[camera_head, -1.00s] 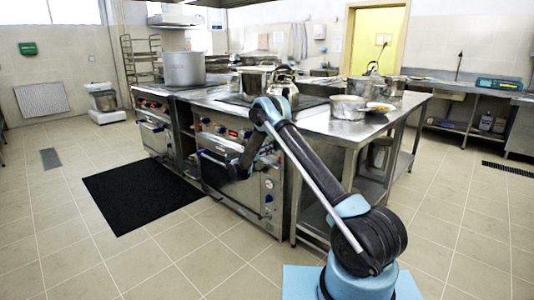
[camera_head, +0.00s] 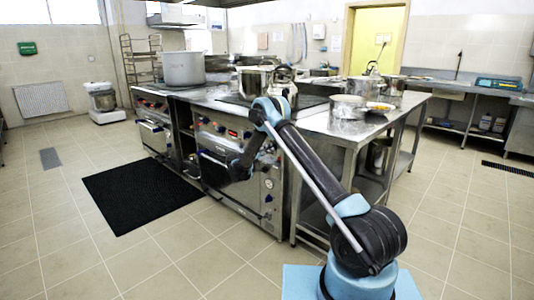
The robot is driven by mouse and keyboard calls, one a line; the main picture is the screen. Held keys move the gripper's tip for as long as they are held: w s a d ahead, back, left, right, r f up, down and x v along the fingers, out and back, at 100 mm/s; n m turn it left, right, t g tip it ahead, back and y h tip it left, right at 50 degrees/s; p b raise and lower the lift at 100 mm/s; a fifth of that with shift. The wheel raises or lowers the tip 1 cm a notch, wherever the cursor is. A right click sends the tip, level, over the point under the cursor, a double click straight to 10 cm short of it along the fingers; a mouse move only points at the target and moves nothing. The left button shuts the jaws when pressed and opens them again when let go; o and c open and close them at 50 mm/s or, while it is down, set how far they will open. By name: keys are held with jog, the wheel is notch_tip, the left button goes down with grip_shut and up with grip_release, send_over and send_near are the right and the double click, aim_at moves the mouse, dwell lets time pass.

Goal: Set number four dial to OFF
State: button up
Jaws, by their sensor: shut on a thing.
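My gripper (camera_head: 265,149) is at the front of the stove (camera_head: 228,187), just below the control panel (camera_head: 222,128). It is small and dark in the picture and partly covered by my own arm links. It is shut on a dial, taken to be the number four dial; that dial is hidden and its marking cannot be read. Several other dials and small red displays show along the panel to the left of my gripper.
Stockpots and a kettle stand on the stove top. A steel table (camera_head: 335,127) with a pot (camera_head: 347,107) adjoins it on the right. A black mat (camera_head: 140,193) lies on the floor at the left. The tiled floor in front is clear.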

jog(key=shift+w, duration=0.1)
jog(key=o, duration=1.1)
jog(key=v, duration=1.2)
jog(key=shift+f, duration=0.1)
